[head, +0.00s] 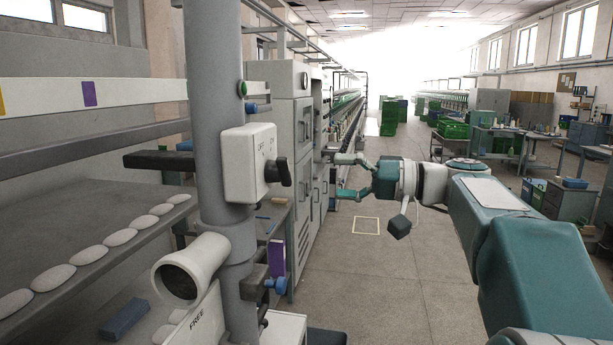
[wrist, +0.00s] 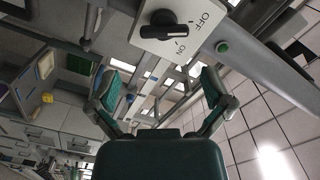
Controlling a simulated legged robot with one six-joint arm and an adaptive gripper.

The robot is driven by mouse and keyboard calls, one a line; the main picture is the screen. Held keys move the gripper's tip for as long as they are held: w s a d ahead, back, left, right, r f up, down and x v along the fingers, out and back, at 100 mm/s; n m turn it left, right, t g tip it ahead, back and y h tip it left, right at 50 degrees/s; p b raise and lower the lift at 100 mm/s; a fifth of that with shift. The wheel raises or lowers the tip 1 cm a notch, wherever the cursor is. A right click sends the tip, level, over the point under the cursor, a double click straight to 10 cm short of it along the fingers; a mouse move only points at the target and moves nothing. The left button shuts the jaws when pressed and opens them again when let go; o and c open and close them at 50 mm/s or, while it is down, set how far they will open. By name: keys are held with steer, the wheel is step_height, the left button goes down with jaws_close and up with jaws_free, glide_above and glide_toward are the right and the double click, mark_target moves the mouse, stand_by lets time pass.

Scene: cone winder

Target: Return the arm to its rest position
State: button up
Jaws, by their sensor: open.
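My gripper (head: 342,176) is stretched out at the middle of the head view, over the aisle. Its two fingers are apart with nothing between them. In the wrist view the open fingers (wrist: 156,92) stand either side of an empty gap. A white switch box (head: 249,163) with a black rotary knob (head: 278,172) is mounted on a grey column, to the left of my gripper and apart from it. The wrist view shows the same box (wrist: 195,43), its black knob (wrist: 168,31), and the words OFF and ON.
The grey column (head: 214,100) stands close on the left, with a white funnel-like tube (head: 190,268) low on it. Machine cabinets (head: 292,130) line the aisle behind. The aisle floor (head: 390,270) is clear.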

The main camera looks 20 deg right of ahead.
steer(key=shift+v, duration=0.95)
steer(key=shift+s+a, duration=0.1)
steer(key=shift+s, duration=0.05)
steer(key=s+a+f+m+g+h, duration=0.1)
steer(key=s+a+f+g+h, duration=0.15)
steer(key=a+f, duration=0.4)
steer(key=s+a+f+m+g+h, duration=0.1)
steer(key=s+a+f+h, duration=0.35)
steer(key=f, duration=0.25)
steer(key=s+d+f+n+h, duration=0.2)
steer(key=s+f+h, duration=0.6)
steer(key=s+f, duration=0.4)
step_height(320, 180, down, 3)
steer(key=shift+s+h, duration=0.2)
steer(key=shift+h, duration=0.1)
